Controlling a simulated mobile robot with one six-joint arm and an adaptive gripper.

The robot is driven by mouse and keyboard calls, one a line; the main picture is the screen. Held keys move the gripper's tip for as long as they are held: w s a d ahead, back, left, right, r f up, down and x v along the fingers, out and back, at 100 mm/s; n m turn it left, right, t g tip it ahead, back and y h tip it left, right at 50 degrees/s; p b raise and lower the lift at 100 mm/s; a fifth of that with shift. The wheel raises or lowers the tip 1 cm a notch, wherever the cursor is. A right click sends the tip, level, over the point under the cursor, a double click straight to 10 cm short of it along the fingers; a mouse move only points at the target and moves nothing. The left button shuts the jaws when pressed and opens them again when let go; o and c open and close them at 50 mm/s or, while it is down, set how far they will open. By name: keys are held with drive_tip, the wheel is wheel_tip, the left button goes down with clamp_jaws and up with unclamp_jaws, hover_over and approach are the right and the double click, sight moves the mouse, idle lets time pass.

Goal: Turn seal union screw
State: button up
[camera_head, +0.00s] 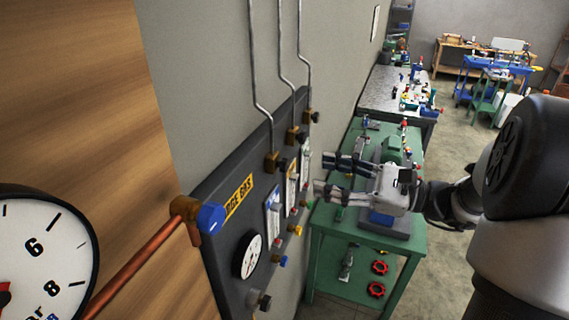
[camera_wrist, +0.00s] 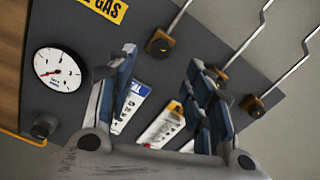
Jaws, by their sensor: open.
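My gripper (camera_head: 325,175) is open and empty, its two fingers apart and pointing left toward the dark gas panel (camera_head: 230,262). In the wrist view the open gripper (camera_wrist: 163,75) frames white labels on the panel (camera_wrist: 110,28). Brass fittings with black parts (camera_head: 272,162) join grey pipes along the panel's top edge; they also show in the wrist view (camera_wrist: 159,43). A copper pipe fitting with a blue cap (camera_head: 210,217) is at the left. I cannot tell which fitting is the seal union screw. No fitting is between the fingertips.
A white gauge (camera_wrist: 58,70) is on the panel, and a large gauge (camera_head: 45,255) is at the near left. A green bench (camera_head: 325,240) with a machine stands below my gripper. More benches stand behind; open floor is at the right.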

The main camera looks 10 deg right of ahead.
sight(288, 166)
drive_tip(key=x, duration=1)
